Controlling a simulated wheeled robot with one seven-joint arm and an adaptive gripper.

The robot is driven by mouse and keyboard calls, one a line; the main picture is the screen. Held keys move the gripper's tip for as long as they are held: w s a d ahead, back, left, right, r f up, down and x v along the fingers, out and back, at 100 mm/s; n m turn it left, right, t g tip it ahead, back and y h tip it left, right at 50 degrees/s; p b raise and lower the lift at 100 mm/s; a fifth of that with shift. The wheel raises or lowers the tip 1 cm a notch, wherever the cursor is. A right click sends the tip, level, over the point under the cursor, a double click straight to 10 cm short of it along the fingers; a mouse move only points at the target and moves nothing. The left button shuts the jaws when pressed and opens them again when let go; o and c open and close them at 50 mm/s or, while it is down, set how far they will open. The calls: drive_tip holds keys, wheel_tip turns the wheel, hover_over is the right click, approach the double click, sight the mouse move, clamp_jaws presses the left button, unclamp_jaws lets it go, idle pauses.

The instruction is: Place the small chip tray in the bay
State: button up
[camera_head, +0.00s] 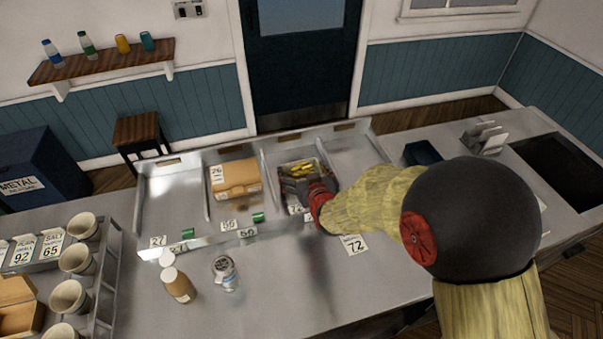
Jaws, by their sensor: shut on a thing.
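A small tray with yellow chips (302,169) is in or just above the third bay from the left of the metal unit. My arm comes in from the right, and my gripper (297,186) is at the tray's near side, shut on it. The fingers and the near part of the tray are partly hidden by the red wrist, so I cannot tell whether the tray touches the bay floor. The far left bay (172,205) and the far right bay (352,155) look empty. A brown carton (237,177) sits in the second bay.
A brown bottle (178,285) and a shaker (225,273) stand in front. Cups (70,297) stand in a rack at left. The counter's middle front is clear.

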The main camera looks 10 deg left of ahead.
drive_tip(key=shift+f, duration=0.35)
drive_tip(key=shift+f, duration=0.15)
drive_tip(key=o, duration=1)
drive_tip(key=shift+o, duration=0.5)
drive_tip(key=shift+r, duration=0.2)
drive_tip(key=p+v, duration=0.1)
drive_tip(key=v, duration=1.1)
drive_tip(key=shift+f, duration=0.2)
